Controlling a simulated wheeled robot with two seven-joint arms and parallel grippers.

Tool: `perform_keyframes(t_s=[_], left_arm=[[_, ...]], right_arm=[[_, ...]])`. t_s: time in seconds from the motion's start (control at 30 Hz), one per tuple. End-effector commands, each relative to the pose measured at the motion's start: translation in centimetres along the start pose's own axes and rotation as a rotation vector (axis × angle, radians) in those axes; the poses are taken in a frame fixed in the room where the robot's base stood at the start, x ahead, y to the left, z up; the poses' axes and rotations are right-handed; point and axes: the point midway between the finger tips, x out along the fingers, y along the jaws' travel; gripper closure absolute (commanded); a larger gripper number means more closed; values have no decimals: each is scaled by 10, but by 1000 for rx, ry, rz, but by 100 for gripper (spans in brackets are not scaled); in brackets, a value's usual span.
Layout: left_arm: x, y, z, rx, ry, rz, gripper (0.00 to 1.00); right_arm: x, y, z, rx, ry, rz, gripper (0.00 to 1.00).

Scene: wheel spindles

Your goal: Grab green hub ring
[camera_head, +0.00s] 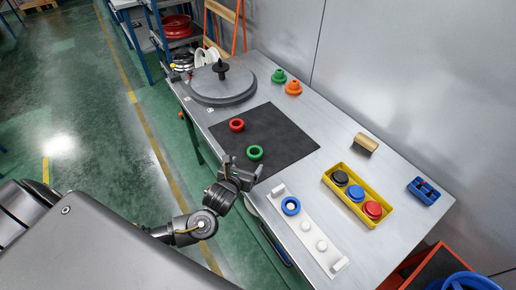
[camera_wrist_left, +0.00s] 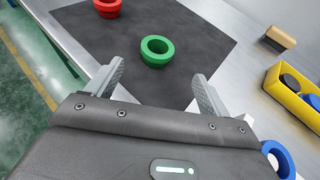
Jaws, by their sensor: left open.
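The green hub ring (camera_head: 255,153) lies on the black mat (camera_head: 285,133), near the mat's front edge. My left gripper (camera_head: 240,171) is open just in front of it, at the table's front edge. In the left wrist view the green hub ring (camera_wrist_left: 156,51) is ahead of the open fingers (camera_wrist_left: 155,82), roughly centred between them and apart from both. Nothing is held. A red ring (camera_head: 236,125) lies on the mat behind and left of the green one; it also shows in the left wrist view (camera_wrist_left: 107,7). My right gripper is not in view.
A white strip with pegs (camera_head: 306,228) holds a blue ring (camera_head: 290,206). A yellow tray (camera_head: 335,187) holds black, blue and red parts. A grey round plate (camera_head: 222,87) with a black spindle stands at the back left. Green and orange parts (camera_head: 292,87) stand near the wall.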

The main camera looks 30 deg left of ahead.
Motion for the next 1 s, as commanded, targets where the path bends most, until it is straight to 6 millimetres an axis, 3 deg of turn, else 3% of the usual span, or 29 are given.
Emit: perform_keyframes(t_s=[0.1,0.23,0.4,0.6,0.77,1.0], left_arm=[[5,0,0,2,-1,0,19],[25,0,1,2,-3,2,19],[49,1,0,1,-1,2,19],[57,0,0,-2,-1,0,19],[67,2,1,0,0,1,19],[100,4,0,0,0,1,19]], right_arm=[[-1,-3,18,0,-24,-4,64],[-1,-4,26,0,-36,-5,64],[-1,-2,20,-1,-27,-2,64],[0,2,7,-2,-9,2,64],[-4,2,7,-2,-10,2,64],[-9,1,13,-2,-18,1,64]])
